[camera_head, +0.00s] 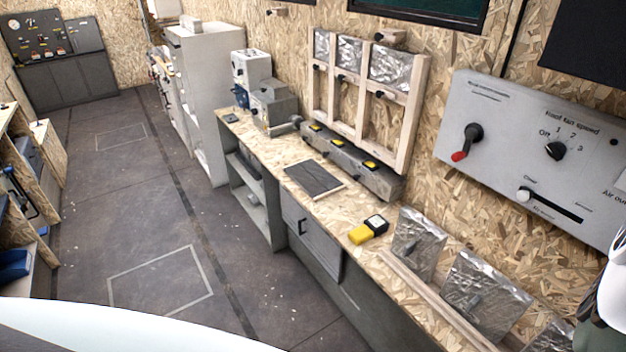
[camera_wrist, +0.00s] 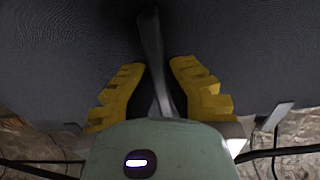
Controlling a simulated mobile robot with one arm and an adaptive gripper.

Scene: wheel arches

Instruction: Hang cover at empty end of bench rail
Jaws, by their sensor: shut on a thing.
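In the wrist view, the yellow fingers of my gripper (camera_wrist: 160,95) are shut on an upright grey handle. The handle stands out from a broad dark panel (camera_wrist: 60,65), which looks like the cover and fills most of that view. Its far face and edges are hidden. In the head view, a pale wooden rail (camera_head: 436,301) runs along the front of the bench at the lower right. Foil-faced covers stand behind it: one (camera_head: 420,243), a second (camera_head: 484,295) and a third (camera_head: 552,334), cut by the frame. My fingers do not show there.
A yellow and black device (camera_head: 367,230) lies on the bench (camera_head: 345,211) left of the rail. A dark mat (camera_head: 314,178) and a grey box with yellow tops (camera_head: 350,162) lie farther back. A wooden frame (camera_head: 404,125) stands against the wall. The floor (camera_head: 90,215) left of the bench is clear.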

